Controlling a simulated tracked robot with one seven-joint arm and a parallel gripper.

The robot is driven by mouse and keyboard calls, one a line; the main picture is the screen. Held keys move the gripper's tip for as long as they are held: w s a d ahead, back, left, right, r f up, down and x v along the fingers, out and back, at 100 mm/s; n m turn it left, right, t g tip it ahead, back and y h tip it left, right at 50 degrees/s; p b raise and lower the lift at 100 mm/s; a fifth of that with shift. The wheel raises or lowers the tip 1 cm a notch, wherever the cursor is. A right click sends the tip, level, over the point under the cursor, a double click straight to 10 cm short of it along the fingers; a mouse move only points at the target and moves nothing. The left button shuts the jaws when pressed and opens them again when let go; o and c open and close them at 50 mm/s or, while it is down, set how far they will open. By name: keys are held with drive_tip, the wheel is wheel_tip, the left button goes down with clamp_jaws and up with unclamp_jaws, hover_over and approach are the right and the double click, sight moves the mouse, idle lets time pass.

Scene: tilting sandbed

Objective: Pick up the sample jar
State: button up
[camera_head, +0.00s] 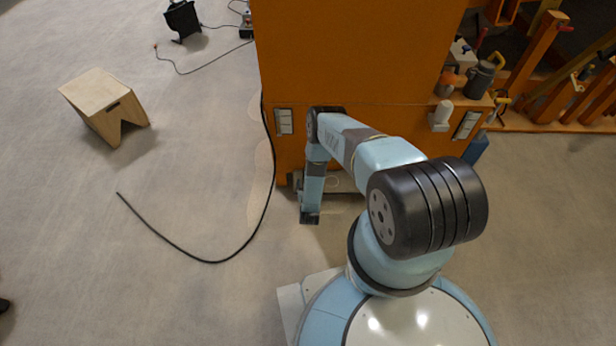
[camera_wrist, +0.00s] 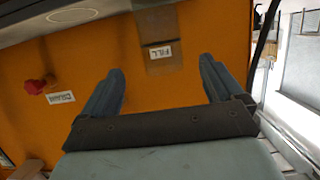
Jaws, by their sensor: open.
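I cannot make out the sample jar for certain. A small white cylinder (camera_head: 442,112) at the right edge of the orange sandbed housing (camera_head: 350,60) in the head view could be a jar or a fitting. My gripper (camera_wrist: 160,88) is open and empty in the wrist view, facing the orange panel (camera_wrist: 205,35). Between and beyond its fingers is a brownish bracket (camera_wrist: 162,66) with an upside-down FILL label (camera_wrist: 160,52). In the head view my gripper (camera_head: 310,216) hangs low in front of the housing, its fingers not clearly seen.
A red knob (camera_wrist: 37,86) sits beside a second label (camera_wrist: 61,98) left of my gripper. A black cable (camera_head: 215,262) curves over the floor. A wooden stool (camera_head: 103,103) stands at left. Cans and tools (camera_head: 480,78) crowd the upper right. Floor at left is mostly clear.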

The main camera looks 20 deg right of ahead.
drive_tip(key=shift+x, duration=4.2)
drive_tip(key=shift+a+r, duration=0.1)
drive_tip(key=shift+r, duration=0.05)
drive_tip(key=c, duration=1)
